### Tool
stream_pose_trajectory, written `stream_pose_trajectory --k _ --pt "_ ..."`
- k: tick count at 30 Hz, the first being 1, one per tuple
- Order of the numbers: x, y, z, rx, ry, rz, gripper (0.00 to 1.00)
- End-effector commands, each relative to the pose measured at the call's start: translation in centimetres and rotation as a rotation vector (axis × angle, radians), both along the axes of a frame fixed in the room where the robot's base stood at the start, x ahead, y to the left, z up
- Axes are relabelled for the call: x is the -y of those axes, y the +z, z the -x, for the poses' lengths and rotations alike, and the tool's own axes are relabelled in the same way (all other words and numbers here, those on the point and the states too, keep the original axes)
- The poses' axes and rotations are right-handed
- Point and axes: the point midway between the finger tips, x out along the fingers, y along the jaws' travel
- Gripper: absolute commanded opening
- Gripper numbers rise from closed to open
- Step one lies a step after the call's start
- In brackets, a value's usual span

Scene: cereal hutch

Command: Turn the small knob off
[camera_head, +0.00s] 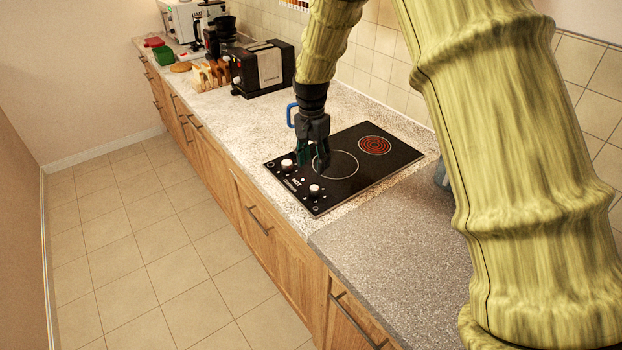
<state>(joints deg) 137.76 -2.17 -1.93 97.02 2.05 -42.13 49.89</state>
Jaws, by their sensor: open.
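A black two-burner cooktop (345,198) is set in the speckled counter. Two white-topped knobs show on its front left part: a far knob (287,164) and a near knob (314,190). Which one the task calls small is hard to tell at this size. The small burner (374,145) glows red with rings; the large burner (338,164) is dark with a pale ring. My gripper (313,166) points down over the cooktop, just right of the far knob and beyond the near knob. It is open, and contact with a knob cannot be made out.
A blue-handled item (291,115) stands behind my gripper. A black and silver toaster (262,68), a wooden rack (211,76) and a coffee maker (220,37) stand farther along the counter.

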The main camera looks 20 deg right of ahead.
Motion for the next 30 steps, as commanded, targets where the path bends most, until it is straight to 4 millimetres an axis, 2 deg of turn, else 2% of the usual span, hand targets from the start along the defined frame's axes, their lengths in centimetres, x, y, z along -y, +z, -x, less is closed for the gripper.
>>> stream_pose_trajectory --k 9,15,21,30 --pt "-0.1 -5.1 -0.8 -0.012 0.002 -0.001 0.49" --pt "0.0 -7.7 -0.6 -0.012 0.003 -0.001 0.49" --pt "0.0 -9.3 -0.7 -0.012 0.004 0.0 0.49" --pt "0.0 -9.9 -0.7 -0.009 0.003 0.0 0.49"
